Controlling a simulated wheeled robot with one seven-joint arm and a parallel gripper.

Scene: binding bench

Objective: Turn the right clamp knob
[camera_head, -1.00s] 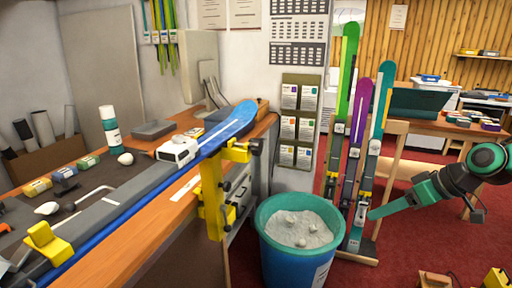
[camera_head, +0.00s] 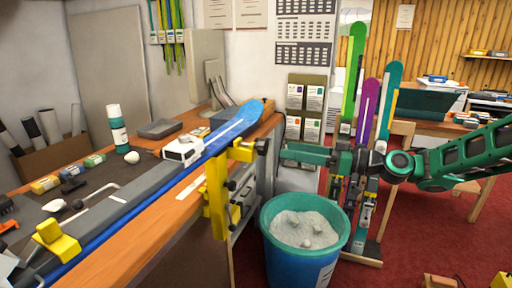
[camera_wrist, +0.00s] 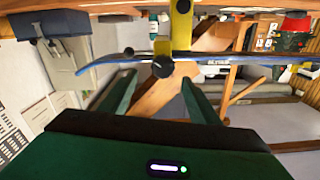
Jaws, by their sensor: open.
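The right clamp (camera_head: 214,200) is yellow and grips the bench edge by the blue ski. Its black knob (camera_head: 262,146) sticks out to the right at the clamp's top. In the wrist view the round knob (camera_wrist: 163,67) is ahead, between and just beyond the two green fingertips. My gripper (camera_head: 284,153) comes in from the right, its fingers pointing left at the knob. In the wrist view my gripper (camera_wrist: 158,84) is open, with nothing between the fingers. Contact with the knob is not visible. The left clamp (camera_head: 56,243) is yellow and stands at the near left.
The blue ski (camera_head: 232,126) lies along the wooden bench (camera_head: 160,218). A teal bin (camera_head: 292,262) of pale material stands below my gripper. A rack of upright skis (camera_head: 362,120) is behind my arm. Red floor is open at the right.

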